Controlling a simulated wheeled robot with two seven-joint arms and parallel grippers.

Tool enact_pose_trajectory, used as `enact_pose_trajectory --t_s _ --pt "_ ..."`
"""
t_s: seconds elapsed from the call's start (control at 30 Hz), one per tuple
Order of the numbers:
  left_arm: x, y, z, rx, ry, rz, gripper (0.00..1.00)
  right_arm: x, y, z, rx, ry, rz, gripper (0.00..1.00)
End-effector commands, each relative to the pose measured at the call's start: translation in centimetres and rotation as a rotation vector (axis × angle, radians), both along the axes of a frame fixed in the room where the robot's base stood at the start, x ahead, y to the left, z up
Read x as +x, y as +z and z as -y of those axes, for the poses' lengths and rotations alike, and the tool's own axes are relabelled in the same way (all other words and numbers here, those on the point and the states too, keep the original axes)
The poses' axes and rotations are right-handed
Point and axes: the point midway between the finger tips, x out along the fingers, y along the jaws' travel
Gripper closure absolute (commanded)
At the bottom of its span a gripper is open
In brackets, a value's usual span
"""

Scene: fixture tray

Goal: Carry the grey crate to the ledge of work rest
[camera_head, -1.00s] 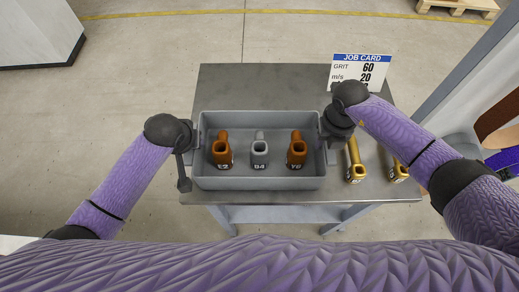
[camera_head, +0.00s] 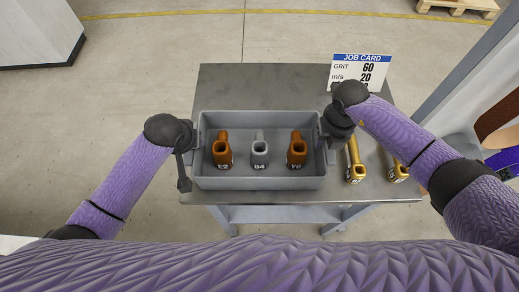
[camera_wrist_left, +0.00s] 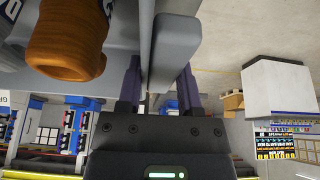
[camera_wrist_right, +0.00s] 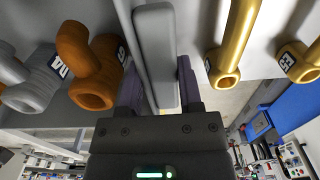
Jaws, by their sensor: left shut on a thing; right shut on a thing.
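The grey crate (camera_head: 240,183) is at the front of the grey table, level, with two brown fittings (camera_head: 223,152) (camera_head: 297,152) and one grey fitting (camera_head: 260,152) standing inside. My left gripper (camera_head: 190,140) is at its left end and my right gripper (camera_head: 325,137) at its right end. In the left wrist view the fingers (camera_wrist_left: 158,80) are shut on the crate's left side. In the right wrist view the fingers (camera_wrist_right: 158,85) are shut on its right side. I cannot make out a ledge of the work rest.
Two gold fittings (camera_head: 355,165) (camera_head: 398,168) stand on the table (camera_head: 260,85) right of the crate. A job card (camera_head: 360,72) stands at the back right. The table behind the crate is clear. A grey post (camera_head: 460,75) and belts are at the right.

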Motion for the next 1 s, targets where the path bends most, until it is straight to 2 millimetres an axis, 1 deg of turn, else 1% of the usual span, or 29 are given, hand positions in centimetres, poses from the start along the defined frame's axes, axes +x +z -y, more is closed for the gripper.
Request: enact_pose_trajectory --t_s 0.27,0.47,0.57,0.83,0.9,1.0 --pt "0.0 0.0 0.0 0.0 0.0 -0.001 1.0 0.0 0.1 0.0 0.0 -0.001 0.001 1.0" --pt "0.1 0.6 0.0 -0.002 -0.001 0.006 1.0 0.2 0.6 0.0 0.001 -0.001 0.005 1.0" --pt "0.2 1.5 0.0 -0.001 0.0 0.007 1.0 0.2 1.5 0.0 0.001 -0.001 0.007 1.0" --pt "0.2 5.0 0.0 -0.001 0.0 0.011 1.0 0.2 5.0 0.0 0.002 -0.001 0.011 1.0" --pt "0.2 5.5 0.0 -0.001 0.0 0.012 1.0 0.3 5.5 0.0 0.002 -0.001 0.012 1.0" --pt "0.2 5.6 0.0 -0.001 0.0 0.012 1.0 0.2 5.6 0.0 0.002 -0.001 0.012 1.0"
